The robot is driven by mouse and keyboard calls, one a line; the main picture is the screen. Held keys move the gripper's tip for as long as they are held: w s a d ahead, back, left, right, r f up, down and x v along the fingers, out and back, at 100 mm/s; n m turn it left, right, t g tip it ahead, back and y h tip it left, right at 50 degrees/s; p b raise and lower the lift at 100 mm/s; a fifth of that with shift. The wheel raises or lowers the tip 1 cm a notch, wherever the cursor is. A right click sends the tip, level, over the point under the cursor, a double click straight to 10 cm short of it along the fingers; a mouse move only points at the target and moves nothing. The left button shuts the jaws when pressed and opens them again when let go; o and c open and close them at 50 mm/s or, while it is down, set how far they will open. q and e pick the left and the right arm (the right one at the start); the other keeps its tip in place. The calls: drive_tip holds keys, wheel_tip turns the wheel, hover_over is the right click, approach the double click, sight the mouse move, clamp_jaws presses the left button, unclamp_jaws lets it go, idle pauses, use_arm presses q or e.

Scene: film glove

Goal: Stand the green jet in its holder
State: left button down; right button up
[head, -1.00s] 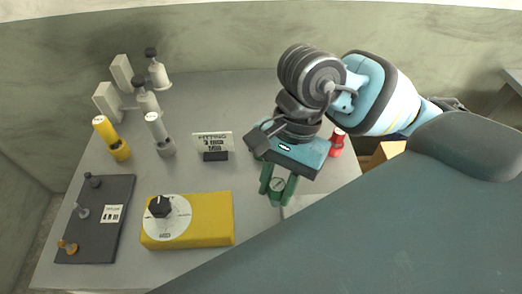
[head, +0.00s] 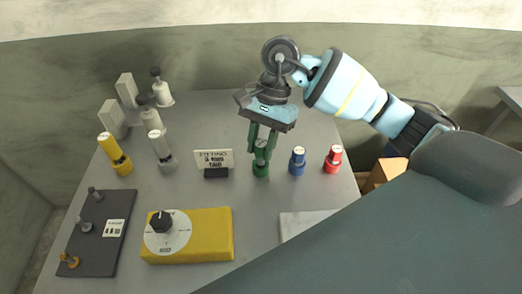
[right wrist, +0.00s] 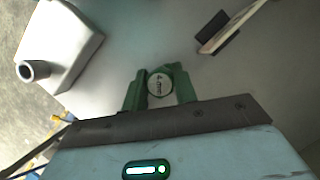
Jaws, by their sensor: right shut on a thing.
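The green jet (head: 261,169), with a round white marked top, is upright between the green fingers of my right gripper (head: 262,149). The gripper points down and is shut on it. In the right wrist view the jet's white top (right wrist: 159,85) shows between the two fingers (right wrist: 158,91). The jet's foot is at or just above the grey table; I cannot tell if it touches. I cannot clearly make out a separate holder for it. My left gripper is not in view.
A blue jet (head: 297,161) and a red jet (head: 333,159) stand right of the green one. A small sign (head: 214,160) stands left. A yellow dial box (head: 205,236), a dark peg board (head: 98,240), yellow and grey cylinders, and pale bottles occupy the left.

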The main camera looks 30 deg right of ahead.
sight(261, 153)
drive_tip(key=shift+w+d+f, duration=0.15)
drive_tip(key=shift+w+d, duration=0.05)
drive_tip(key=shift+w, duration=0.25)
wheel_tip(261, 153, down, 3)
drive_tip(key=shift+f+p, duration=0.1)
drive_tip(key=shift+p, duration=0.25)
drive_tip(key=shift+f, duration=0.1)
drive_tip(key=shift+f, duration=0.1)
drive_tip(key=o, duration=1)
